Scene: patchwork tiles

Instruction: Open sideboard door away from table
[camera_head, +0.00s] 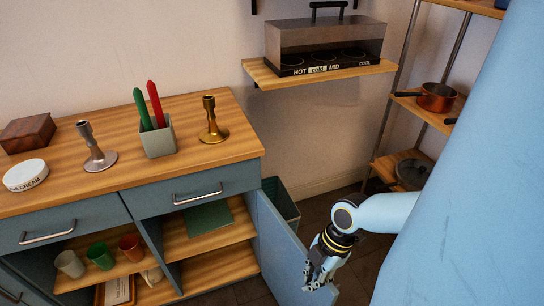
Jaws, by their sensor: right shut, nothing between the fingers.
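The blue-grey sideboard (170,195) with a wooden top stands at the left. Its right-hand door (283,243) is swung open, sticking out from the right end of the cabinet, and the shelves behind it are exposed. My right gripper (319,284) is shut and empty. It overlaps the outer part of this door in the picture; I cannot tell whether it touches it. A blue panel with a handle (12,297) shows at the lower left, cut off by the frame. My left gripper is not in view, and no table is seen.
The top carries candlesticks (96,150), a candle box (158,139), a white tin (26,175) and a wooden box (28,132). Mugs (100,256) stand inside. A bin (281,205) is behind the open door. A rack with pans (437,97) stands at the right.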

